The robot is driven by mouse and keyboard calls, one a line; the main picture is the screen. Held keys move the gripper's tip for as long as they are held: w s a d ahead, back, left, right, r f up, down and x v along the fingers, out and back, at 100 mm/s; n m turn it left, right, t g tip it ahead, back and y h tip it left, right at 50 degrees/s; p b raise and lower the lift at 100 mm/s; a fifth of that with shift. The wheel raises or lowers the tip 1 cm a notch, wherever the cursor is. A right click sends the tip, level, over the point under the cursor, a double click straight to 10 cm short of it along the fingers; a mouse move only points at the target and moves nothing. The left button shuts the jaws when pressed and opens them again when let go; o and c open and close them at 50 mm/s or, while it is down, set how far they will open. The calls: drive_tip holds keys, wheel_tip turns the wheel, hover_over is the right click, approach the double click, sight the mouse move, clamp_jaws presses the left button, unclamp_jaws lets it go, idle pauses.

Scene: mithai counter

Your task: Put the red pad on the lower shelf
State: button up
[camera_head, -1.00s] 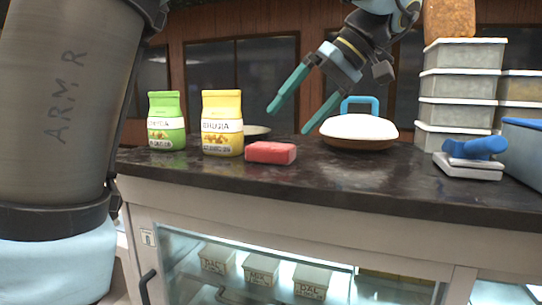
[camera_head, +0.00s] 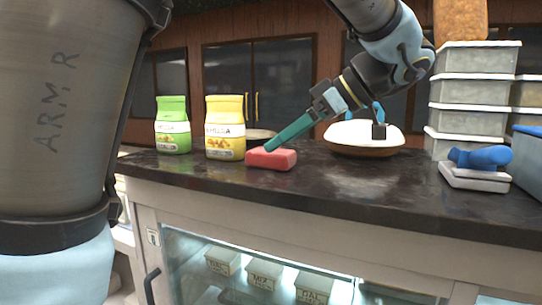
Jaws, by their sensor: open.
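The red pad (camera_head: 271,159) lies on the dark countertop, near its front edge, in front of and right of the yellow jar. My gripper (camera_head: 268,149) has come down to it from the upper right, with the teal fingertip at the pad's top. Only one finger shows clearly, and the other is hidden behind it or in line with it. The fingers are open; I cannot tell whether they touch the pad. The lower shelf (camera_head: 235,296) is inside the lit glass case under the counter, partly cut off by the frame's bottom.
A green jar (camera_head: 173,126) and a yellow jar (camera_head: 225,128) stand left of the pad. A white-lidded dish (camera_head: 361,137) sits behind right. Small labelled boxes (camera_head: 264,274) stand inside the case.

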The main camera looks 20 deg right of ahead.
drive_tip(key=p+x, duration=0.1)
drive_tip(key=x, duration=0.1)
drive_tip(key=p+x, duration=0.1)
drive_tip(key=x, duration=0.2)
drive_tip(key=shift+w+d+f, duration=0.1)
drive_tip(key=shift+d+f, duration=0.05)
drive_tip(key=shift+d, duration=0.1)
drive_tip(key=shift+c, duration=0.4)
drive_tip(key=c, duration=1.4)
drive_tip(key=shift+o, duration=0.2)
